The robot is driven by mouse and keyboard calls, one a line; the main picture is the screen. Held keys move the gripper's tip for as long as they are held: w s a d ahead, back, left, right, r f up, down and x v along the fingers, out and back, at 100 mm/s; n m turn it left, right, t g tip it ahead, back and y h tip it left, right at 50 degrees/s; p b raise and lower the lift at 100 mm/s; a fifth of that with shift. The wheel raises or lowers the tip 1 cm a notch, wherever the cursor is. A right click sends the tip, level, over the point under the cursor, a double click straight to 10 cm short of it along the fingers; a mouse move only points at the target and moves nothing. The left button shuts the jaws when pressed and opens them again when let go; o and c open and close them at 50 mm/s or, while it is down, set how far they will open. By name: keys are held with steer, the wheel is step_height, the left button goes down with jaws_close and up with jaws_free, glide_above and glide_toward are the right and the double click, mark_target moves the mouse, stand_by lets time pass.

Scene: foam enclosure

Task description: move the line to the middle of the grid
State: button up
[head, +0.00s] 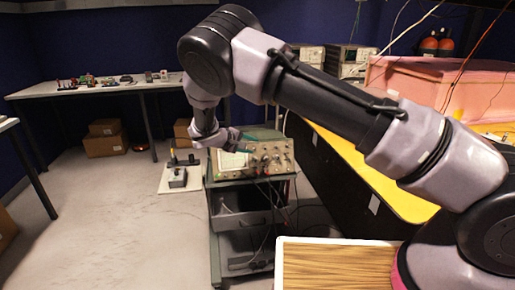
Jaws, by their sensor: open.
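An oscilloscope (272,161) with a pale green screen (233,160) and several knobs stands on top of a grey-green cart. The grid and the line on the screen are too small to make out. My gripper (244,142) is open in front of the oscilloscope, by the upper part of its front panel and close to the screen and knobs. It hides part of the panel's top. I cannot tell whether it touches a knob.
Cables hang from the panel over the cart (213,228). A yellow-topped bench (385,192) with a pink foam enclosure (415,85) stands at the right. A device on a white board (178,178) lies on the floor left of the cart. Open floor (110,225) is at the left.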

steer(key=shift+v, duration=1.45)
steer(key=s+d+r+m+g+y, duration=0.25)
steer(key=d+r+m, duration=0.25)
steer(key=d+r, duration=0.7)
steer(key=s+d+r+m+g+y, duration=0.2)
steer(key=s+d+r+m+g, duration=0.15)
steer(key=d+r, duration=0.85)
steer(key=s+d+r+m+t+y, duration=0.1)
steer(key=s+d+r+m, duration=0.1)
steer(key=s, duration=0.5)
steer(key=s+d+r+m+t+y, duration=0.1)
steer(key=s+d+r+y, duration=0.1)
steer(key=s+d+r, duration=0.2)
steer(key=s+d+r+m+t+y, duration=0.1)
steer(key=s+d+r+m, duration=0.1)
steer(key=s+d+r, duration=0.2)
steer(key=s+d, duration=0.3)
steer(key=s, duration=0.5)
steer(key=shift+m+t+y, duration=0.3)
steer(key=shift+m+y, duration=0.05)
steer(key=shift+s+r, duration=0.1)
